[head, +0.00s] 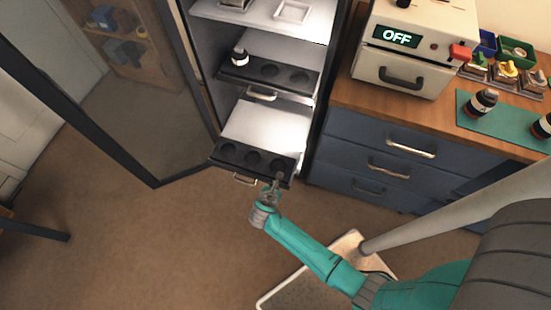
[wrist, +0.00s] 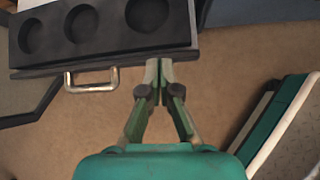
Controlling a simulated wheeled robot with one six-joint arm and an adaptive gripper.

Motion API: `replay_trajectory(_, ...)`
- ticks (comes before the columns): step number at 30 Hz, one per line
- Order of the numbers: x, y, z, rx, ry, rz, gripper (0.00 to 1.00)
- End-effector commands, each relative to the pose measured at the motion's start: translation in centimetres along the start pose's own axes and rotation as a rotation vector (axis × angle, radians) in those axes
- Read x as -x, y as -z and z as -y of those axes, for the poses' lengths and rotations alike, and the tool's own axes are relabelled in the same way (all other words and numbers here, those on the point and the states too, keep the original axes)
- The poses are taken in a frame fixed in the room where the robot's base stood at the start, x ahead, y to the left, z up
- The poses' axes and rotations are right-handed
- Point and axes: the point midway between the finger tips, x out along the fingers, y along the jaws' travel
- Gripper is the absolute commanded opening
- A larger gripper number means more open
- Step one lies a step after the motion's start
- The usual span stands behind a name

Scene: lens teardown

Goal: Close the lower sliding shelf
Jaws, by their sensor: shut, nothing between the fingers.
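The lower sliding shelf (head: 228,152) is pulled out of the open cabinet. It is a black tray with three empty round recesses and a silver handle (head: 245,180) on its front. In the wrist view the shelf (wrist: 50,55) spans the upper left, with the handle (wrist: 92,82) left of my fingers. My gripper (head: 276,182) is shut and empty at the right part of the shelf's front edge. In the wrist view my gripper's fingertips (wrist: 158,68) meet right at or just below that edge; whether they touch it I cannot tell.
An upper sliding shelf (head: 262,75) holds a dark bottle (head: 239,57). The cabinet's glass door (head: 150,110) stands open at left. Blue drawers (head: 350,150) and an oven marked OFF (head: 400,60) are at right. The floor (head: 150,240) in front is mostly clear.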

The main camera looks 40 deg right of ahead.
Motion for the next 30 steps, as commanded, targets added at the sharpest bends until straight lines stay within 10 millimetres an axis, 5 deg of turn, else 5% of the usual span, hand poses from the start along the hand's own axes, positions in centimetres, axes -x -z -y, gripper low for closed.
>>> replay_trajectory(4, -0.6, -1.0, -1.7, 0.097, 0.045, 0.034, 0.0)
replay_trajectory(11, -1.8, -1.3, -2.0, 0.126, 0.062, 0.043, 0.0)
replay_trajectory(30, -11.3, -2.5, -1.6, 0.119, 0.06, 0.043, 0.0)
